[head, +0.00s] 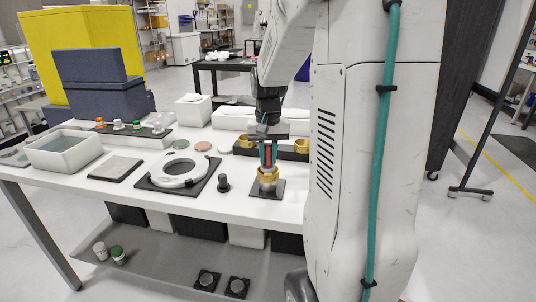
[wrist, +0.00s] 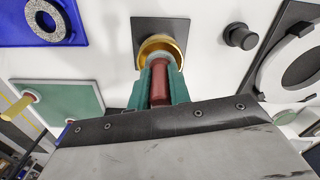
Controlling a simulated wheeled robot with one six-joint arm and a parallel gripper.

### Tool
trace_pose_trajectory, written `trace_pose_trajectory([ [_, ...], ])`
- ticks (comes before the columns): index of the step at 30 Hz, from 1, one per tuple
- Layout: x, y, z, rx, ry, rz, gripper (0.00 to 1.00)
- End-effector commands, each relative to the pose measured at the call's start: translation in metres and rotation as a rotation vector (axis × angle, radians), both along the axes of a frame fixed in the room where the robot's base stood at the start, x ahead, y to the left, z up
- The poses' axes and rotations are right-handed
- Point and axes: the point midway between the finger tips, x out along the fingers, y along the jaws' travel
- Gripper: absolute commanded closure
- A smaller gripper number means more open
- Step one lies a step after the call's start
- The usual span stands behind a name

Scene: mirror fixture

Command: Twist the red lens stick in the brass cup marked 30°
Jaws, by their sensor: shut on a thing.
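The red lens stick (wrist: 161,84) stands upright in a brass cup (wrist: 161,45), which rests on a dark square plate. In the head view the red stick (head: 268,155) shows between the green fingers of my gripper (head: 268,158), above the brass cup (head: 268,178). My gripper (wrist: 161,82) is shut on the stick, with one finger on each side of it. The stick's lower end is inside the cup and hidden. The 30° mark cannot be read in either view.
A black knob (head: 223,183) stands left of the cup, and a white ring (head: 181,170) on a dark mat lies further left. Behind the cup is a dark block with other brass cups (head: 301,146). A white open bin (head: 65,150) is at the table's left.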

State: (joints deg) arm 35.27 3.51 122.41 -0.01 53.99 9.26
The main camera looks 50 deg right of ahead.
Motion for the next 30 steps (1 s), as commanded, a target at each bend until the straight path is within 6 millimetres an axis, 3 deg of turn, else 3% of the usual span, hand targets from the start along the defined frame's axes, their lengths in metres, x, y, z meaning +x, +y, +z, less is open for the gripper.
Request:
trace_pose_trajectory([
  [30, 0.000, 0.000, -0.011, 0.000, 0.000, 0.018, 1.00],
])
